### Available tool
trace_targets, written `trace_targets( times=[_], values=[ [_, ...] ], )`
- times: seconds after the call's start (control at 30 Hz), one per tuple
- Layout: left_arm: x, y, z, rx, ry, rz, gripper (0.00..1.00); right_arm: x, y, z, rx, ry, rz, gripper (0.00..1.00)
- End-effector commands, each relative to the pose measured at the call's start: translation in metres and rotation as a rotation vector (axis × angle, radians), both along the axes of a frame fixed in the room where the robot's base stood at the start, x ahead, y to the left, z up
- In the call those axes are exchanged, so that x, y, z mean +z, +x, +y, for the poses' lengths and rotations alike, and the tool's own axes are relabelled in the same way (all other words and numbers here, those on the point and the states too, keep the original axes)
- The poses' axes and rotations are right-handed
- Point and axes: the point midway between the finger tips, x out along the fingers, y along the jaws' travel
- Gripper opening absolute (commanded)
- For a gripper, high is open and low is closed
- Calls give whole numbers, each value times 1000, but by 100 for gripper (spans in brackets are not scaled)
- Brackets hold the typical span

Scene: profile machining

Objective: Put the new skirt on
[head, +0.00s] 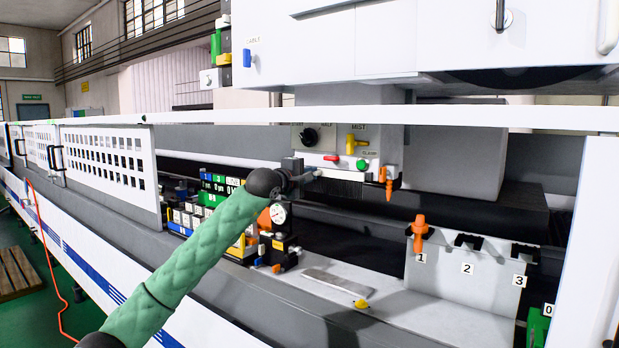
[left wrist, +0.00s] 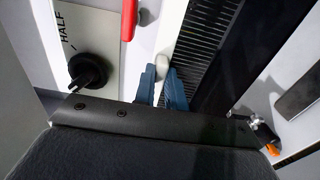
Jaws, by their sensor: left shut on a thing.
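My left gripper (head: 298,178) is at the lower left of the machine head's control panel (head: 345,146). In the left wrist view its blue fingers (left wrist: 161,88) are shut on a small pale rounded piece (left wrist: 161,66). A black ribbed strip (left wrist: 207,38), which looks like a skirt, runs right beside that piece; I cannot tell whether the two are joined or whether it is the new skirt. In the head view, a dark strip (head: 345,187) under the panel is small and partly hidden. My right gripper is not in view.
The panel's black knob (left wrist: 88,72) and red lever (left wrist: 129,18) are left of my fingers. A dial gauge (head: 278,213) stands below my left wrist. A flat grey bar (head: 338,283) lies on the ledge. Numbered slots hold an orange tool (head: 419,232) at 1. A white rail (head: 400,115) crosses above.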

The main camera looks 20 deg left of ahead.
Motion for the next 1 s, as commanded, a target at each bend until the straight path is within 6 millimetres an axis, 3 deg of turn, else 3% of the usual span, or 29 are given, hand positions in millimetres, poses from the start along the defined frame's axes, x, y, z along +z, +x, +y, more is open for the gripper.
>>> trace_targets(
  times=[1.0],
  values=[
    [0, 0, 0, 0, 0, 0, 0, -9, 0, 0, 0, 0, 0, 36]
  ],
)
